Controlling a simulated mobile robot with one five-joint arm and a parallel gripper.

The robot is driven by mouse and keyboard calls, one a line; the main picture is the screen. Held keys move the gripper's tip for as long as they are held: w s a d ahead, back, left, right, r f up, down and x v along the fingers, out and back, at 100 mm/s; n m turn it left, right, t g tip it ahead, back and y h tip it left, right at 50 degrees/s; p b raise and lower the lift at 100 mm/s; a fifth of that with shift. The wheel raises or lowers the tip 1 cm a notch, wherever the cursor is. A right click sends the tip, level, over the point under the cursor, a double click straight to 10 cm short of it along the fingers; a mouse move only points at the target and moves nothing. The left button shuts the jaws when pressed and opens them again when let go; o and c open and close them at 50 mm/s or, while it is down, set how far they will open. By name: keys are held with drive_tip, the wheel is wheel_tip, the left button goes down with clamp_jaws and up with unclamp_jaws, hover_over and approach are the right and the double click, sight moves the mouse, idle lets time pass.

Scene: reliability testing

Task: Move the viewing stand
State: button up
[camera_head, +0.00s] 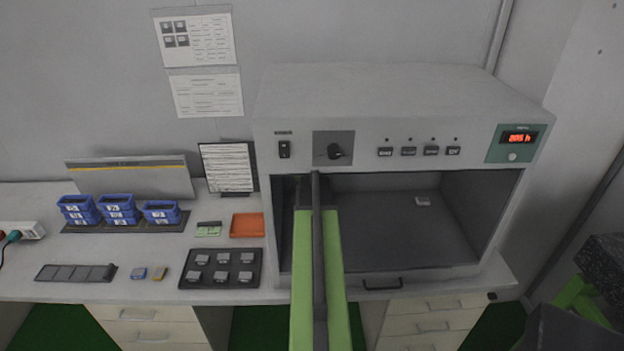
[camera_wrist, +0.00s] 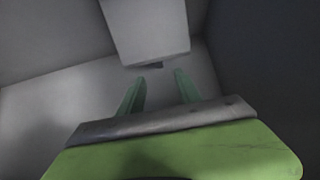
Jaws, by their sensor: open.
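I cannot tell for sure which thing is the viewing stand. An upright stand with a printed sheet (camera_head: 228,167) is on the bench left of the grey test chamber (camera_head: 400,100). A slanted grey panel with a yellow stripe (camera_head: 130,180) stands behind the blue bins. In the wrist view my gripper (camera_wrist: 158,88) is open, its two green fingers apart with nothing seen between them. A pale block (camera_wrist: 146,28) lies just beyond the fingertips. In the head view my green arm reaches toward the chamber's left opening and hides the fingers.
Blue bins (camera_head: 119,209), an orange tray (camera_head: 247,225), a dark tray of several grey pieces (camera_head: 221,268) and a dark strip (camera_head: 75,273) are on the bench. A drawer handle (camera_head: 382,285) shows below the chamber.

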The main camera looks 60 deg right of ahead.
drive_tip(key=b+x, duration=0.5)
drive_tip(key=x, duration=0.2)
drive_tip(key=shift+d+f, duration=0.1)
drive_tip(key=shift+f, duration=0.05)
clamp_jaws()
idle(1.2)
